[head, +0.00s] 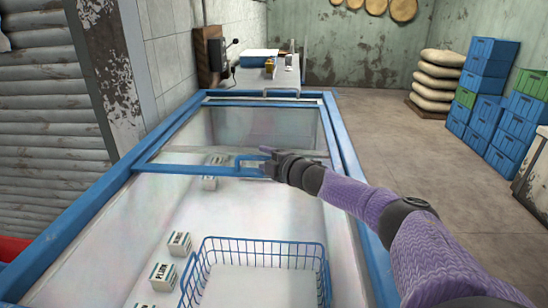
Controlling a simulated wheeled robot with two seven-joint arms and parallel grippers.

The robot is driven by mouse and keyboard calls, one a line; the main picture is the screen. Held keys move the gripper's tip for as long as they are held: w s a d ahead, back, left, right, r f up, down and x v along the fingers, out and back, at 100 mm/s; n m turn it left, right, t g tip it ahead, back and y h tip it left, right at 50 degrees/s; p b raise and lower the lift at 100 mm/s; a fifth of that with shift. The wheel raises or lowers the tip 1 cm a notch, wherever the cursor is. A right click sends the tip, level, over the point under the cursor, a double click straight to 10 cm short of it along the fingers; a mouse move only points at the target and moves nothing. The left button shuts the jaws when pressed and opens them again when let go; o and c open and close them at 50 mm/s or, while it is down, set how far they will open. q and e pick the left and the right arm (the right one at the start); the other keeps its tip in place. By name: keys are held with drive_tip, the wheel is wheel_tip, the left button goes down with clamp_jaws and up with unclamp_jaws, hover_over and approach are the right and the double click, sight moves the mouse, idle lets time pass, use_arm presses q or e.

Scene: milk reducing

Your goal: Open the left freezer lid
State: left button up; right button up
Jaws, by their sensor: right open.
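A chest freezer with a blue frame (62,232) fills the middle of the head view. A glass lid (265,125) covers its far part, with a blue front bar (185,170) and a raised blue handle (240,160) on that bar. My right gripper (265,162) is open at the right end of the handle. The fingers overlap the handle in the picture, and I cannot tell whether it lies between them. My left gripper is not in view.
Inside the freezer are a blue wire basket (260,243) and several white cartons (163,276). A counter with small items (270,68) stands beyond the far end. Stacked blue crates (490,55) and white sacks (438,75) stand at right. The floor (400,135) between is clear.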

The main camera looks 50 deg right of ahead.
use_arm(q)
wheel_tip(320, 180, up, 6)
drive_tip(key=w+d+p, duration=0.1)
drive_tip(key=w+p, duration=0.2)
drive_tip(key=p, duration=0.2)
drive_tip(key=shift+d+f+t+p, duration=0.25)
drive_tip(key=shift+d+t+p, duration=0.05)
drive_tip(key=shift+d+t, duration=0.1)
use_arm(e)
drive_tip(key=s+r, duration=0.1)
drive_tip(key=s, duration=0.8)
drive_tip(key=shift+s+a+r, duration=0.2)
drive_tip(key=shift+s+a, duration=0.05)
drive_tip(key=shift+a, duration=0.2)
